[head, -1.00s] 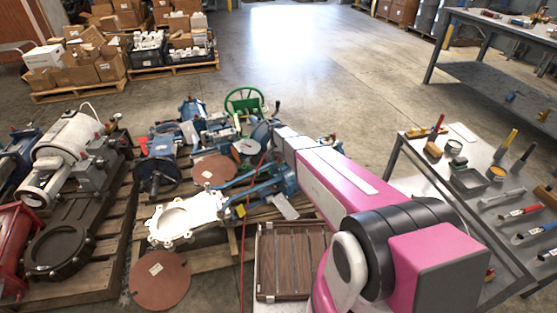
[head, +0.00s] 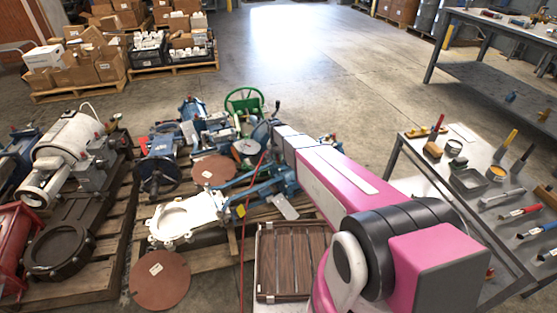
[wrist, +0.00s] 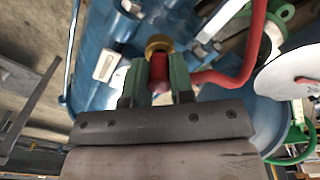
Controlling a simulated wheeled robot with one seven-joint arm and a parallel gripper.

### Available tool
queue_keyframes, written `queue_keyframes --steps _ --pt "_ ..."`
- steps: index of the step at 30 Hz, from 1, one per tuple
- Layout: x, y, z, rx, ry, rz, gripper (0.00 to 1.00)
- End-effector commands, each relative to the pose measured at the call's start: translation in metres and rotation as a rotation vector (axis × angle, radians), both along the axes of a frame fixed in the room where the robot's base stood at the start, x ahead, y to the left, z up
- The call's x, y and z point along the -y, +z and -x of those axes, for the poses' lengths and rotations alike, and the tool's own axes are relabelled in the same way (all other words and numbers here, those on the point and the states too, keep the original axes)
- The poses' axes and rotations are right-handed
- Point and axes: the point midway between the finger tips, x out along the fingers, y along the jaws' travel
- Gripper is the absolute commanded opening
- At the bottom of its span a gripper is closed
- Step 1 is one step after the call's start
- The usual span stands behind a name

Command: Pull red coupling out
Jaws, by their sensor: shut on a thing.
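In the wrist view, the red coupling (wrist: 159,68) is a short red cylinder with a brass-coloured ring (wrist: 159,44) at its far end, against blue machinery (wrist: 92,62). My gripper (wrist: 157,78) has its two green fingers closed on either side of the coupling. Whether the coupling is still seated in the blue body cannot be told. In the head view, the gripper and the coupling are hidden behind my pink arm.
A red hose (wrist: 237,66) curves close to the right finger in the wrist view, near a white disc (wrist: 290,72). In the head view, pallets of valves and pumps lie left, a tool table (head: 462,205) stands right, and open floor (head: 300,60) lies beyond.

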Motion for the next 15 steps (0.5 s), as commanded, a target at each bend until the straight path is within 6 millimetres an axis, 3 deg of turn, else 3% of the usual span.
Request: queue_keyframes --steps 15 --pt "-0.001 0.019 0.0 0.001 0.0 0.0 0.0"
